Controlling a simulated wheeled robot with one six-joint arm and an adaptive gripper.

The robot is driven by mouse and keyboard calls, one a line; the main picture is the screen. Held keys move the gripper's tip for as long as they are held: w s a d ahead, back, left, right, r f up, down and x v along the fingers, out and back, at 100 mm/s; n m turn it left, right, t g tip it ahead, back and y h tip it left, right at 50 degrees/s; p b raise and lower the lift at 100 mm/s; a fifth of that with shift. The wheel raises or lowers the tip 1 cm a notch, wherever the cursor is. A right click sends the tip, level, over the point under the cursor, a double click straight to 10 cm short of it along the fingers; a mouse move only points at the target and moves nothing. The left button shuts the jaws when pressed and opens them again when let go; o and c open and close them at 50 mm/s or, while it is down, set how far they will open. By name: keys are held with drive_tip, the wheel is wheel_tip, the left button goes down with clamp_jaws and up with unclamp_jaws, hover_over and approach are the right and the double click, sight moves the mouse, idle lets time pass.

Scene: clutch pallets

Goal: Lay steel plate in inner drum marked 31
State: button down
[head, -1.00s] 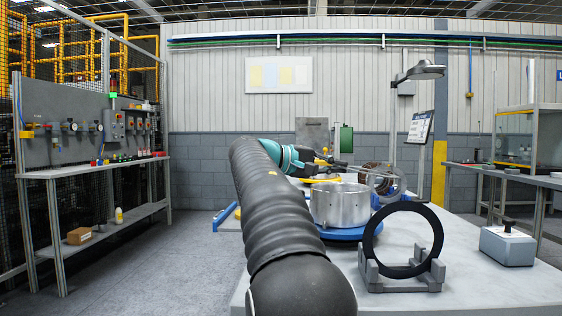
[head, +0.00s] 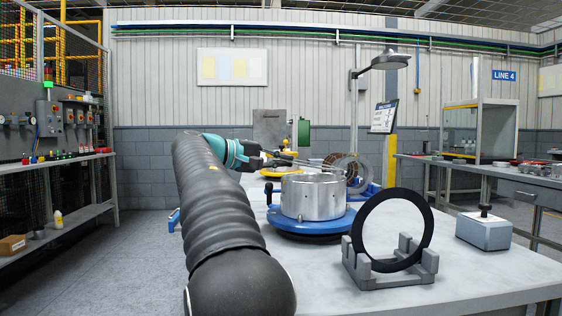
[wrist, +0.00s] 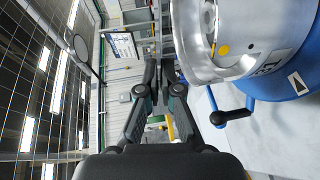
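The silver drum (head: 313,198) stands upright, open side up, on a blue round base (head: 312,221) on the table. In the wrist view, the drum (wrist: 212,45) fills the upper right, with a dark marking (wrist: 268,66) that I cannot read surely. A thin silver ring (head: 357,172), perhaps the steel plate, stands on edge behind the drum's right side. My gripper (head: 292,159) points right, behind and above the drum. In the wrist view, my gripper (wrist: 159,70) shows its fingers a narrow gap apart, with nothing visible between them.
A black ring (head: 365,238) stands in a grey cradle (head: 395,275) at the table's front. A brown ring (head: 333,160) is behind the drum. A grey block (head: 484,233) with a black knob sits at right. A lamp (head: 391,62) overhangs the back. The table's front right is clear.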

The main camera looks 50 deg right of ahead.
sight(282, 195)
drive_tip(key=shift+f+b, duration=2.15)
drive_tip(key=shift+f, duration=0.8)
drive_tip(key=c, duration=1.2)
unclamp_jaws()
drive_tip(key=shift+c, duration=0.2)
drive_tip(key=f+p+v, duration=0.1)
drive_tip(key=p+v, duration=0.1)
drive_tip(key=v, duration=0.4)
wheel_tip(282, 195, up, 10)
drive_tip(key=w+a+p, duration=0.1)
drive_tip(key=p, duration=0.5)
drive_tip(key=shift+w+a+p, duration=0.2)
drive_tip(key=shift+a+p, duration=0.05)
drive_tip(key=shift+p, duration=0.15)
